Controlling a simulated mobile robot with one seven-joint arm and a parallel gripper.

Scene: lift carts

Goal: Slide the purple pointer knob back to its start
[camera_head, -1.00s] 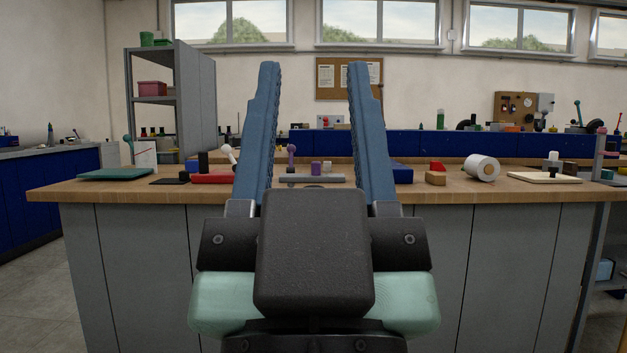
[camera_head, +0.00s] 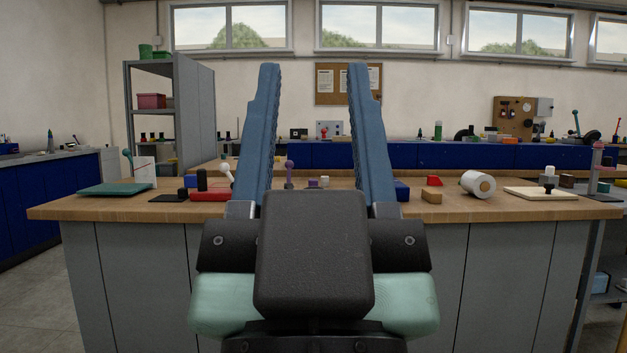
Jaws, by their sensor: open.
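A purple knob with a round head on a stem (camera_head: 289,174) stands on the wooden workbench, just right of the left finger in the picture. A small purple block (camera_head: 313,184) sits right of it, with a pale piece beside it. I cannot tell for sure which purple part is the pointer knob. Most of the grey rail they sit on is hidden behind my gripper's body. My gripper (camera_head: 313,70) is open and empty, its two long blue fingers pointing up and away. The purple parts show between the fingers, beyond them and not touched.
The wooden workbench (camera_head: 520,209) spans the view ahead.

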